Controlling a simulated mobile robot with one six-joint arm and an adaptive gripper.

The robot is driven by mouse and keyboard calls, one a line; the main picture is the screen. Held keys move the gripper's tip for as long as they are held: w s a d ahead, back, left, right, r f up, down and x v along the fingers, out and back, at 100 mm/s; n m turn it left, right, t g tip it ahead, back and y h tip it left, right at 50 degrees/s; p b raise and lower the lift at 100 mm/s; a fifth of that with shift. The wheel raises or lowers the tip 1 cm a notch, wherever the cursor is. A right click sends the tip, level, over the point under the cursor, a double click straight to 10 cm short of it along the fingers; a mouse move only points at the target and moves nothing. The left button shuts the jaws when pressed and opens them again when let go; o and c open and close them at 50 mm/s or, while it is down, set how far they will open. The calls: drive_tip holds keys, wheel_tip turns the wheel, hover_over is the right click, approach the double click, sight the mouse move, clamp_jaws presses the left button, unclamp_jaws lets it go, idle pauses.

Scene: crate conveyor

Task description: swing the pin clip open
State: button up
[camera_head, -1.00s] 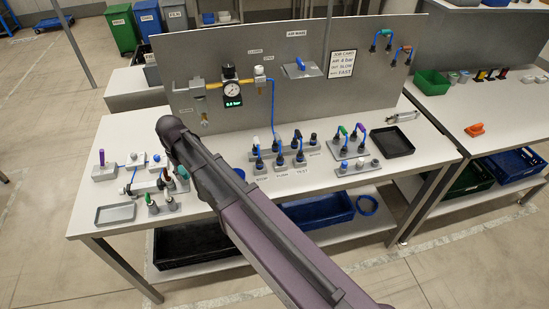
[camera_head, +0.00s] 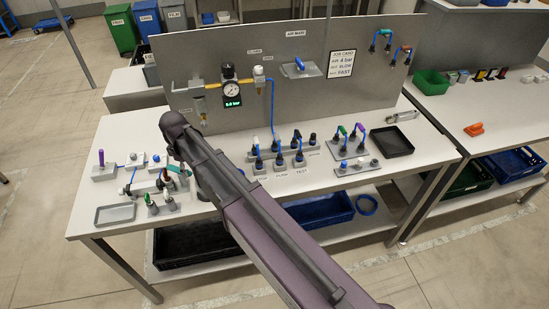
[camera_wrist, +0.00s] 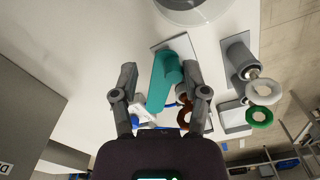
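A teal flap-like piece (camera_wrist: 160,84), probably the pin clip, stands between the fingers of my gripper (camera_wrist: 163,92) in the wrist view. My gripper is open. Its right finger is close to the teal piece, and I cannot tell whether they touch; the left finger is apart from it. A red-brown ring (camera_wrist: 184,117) shows beside the right finger, partly hidden. In the head view a bit of the teal piece (camera_head: 184,170) shows at the left of the bench, under my arm's end, which hides most of my gripper.
Two pins with a white ring (camera_wrist: 263,92) and a green ring (camera_wrist: 260,118) stand close to the right. A grey tray (camera_head: 115,214) lies at the bench's front left. Three small valve blocks (camera_head: 135,161) and a blue hose are behind. The gauge panel (camera_head: 300,110) rises at the back.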

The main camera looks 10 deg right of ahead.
drive_tip(key=n, duration=0.2)
drive_tip(key=shift+w+n, duration=0.3)
drive_tip(key=shift+w, duration=0.05)
drive_tip(key=shift+r+p, duration=0.35)
wheel_tip(320, 180, up, 14)
drive_tip(key=p, duration=1.4)
drive_tip(key=s+d+f+m+b, duration=0.2)
drive_tip(key=s+d+m, duration=0.2)
drive_tip(key=d, duration=0.5)
drive_tip(key=s+d+f+m+b, duration=0.2)
drive_tip(key=d+m, duration=0.3)
drive_tip(key=d, duration=0.4)
drive_tip(key=s+d+f+m+b, duration=0.2)
drive_tip(key=s+d+m, duration=0.3)
drive_tip(key=d, duration=0.3)
drive_tip(key=shift+s+d, duration=0.35)
drive_tip(key=shift+d, duration=0.05)
drive_tip(key=shift+s+d+f+m, duration=0.2)
drive_tip(key=shift+s+d+m, duration=0.8)
drive_tip(key=shift+d, duration=0.15)
